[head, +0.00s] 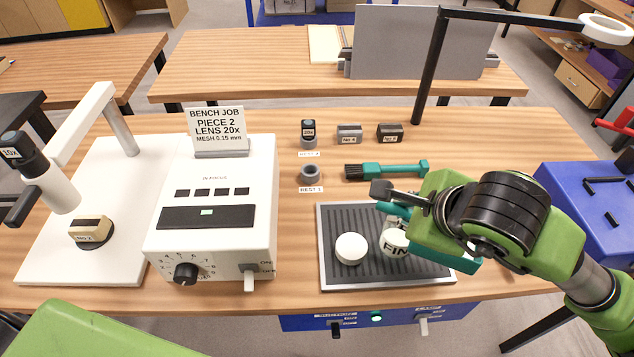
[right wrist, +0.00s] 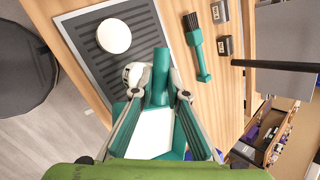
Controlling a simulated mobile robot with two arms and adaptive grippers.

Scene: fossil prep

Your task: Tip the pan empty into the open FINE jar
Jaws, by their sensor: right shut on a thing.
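My right gripper (head: 402,204) is shut on the teal handle of the pan (head: 445,256), above the right part of the ribbed tray. In the right wrist view the gripper (right wrist: 158,88) has a finger on each side of the handle, and the pan (right wrist: 183,142) shows a pale patch inside. Whether this is its contents or bare floor, I cannot tell. The white FINE jar (head: 392,244) is partly hidden behind the gripper and pan. A round white disc (head: 351,249) lies left of it, also in the right wrist view (right wrist: 114,36). My left gripper is out of view.
The grey ribbed tray (head: 335,279) lies at the bench front. A teal-handled brush (head: 390,170) and small labelled blocks lie behind it. A white control box (head: 210,245) stands left, a black lamp post (head: 431,70) behind, and a blue case (head: 590,215) right.

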